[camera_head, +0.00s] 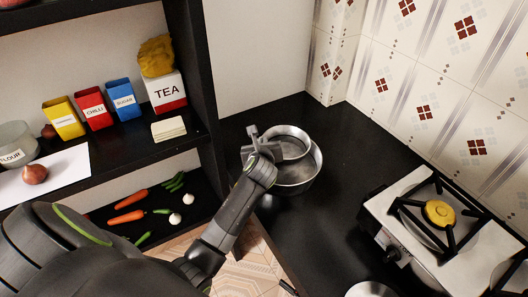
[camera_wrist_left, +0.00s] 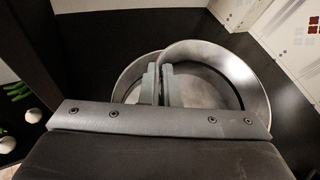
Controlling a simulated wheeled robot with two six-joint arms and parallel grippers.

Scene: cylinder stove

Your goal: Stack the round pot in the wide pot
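The round pot (camera_head: 287,131) is a grey metal pot at the back of the black counter. It overlaps the top of the wide pot (camera_head: 306,182), a grey metal pot below it. My left gripper (camera_head: 262,146) is at the left rim of the round pot. The wide pot (camera_wrist_left: 128,76) shows behind and to the left there. The two rims are offset; whether the pots touch is unclear. My right gripper is out of view.
A stove (camera_head: 412,222) with a yellow burner cap stands at the right. A shelf (camera_head: 105,160) with coloured boxes and vegetables is at the left. A round metal object (camera_head: 371,290) is at the bottom edge. The tiled wall (camera_head: 440,85) is behind the counter.

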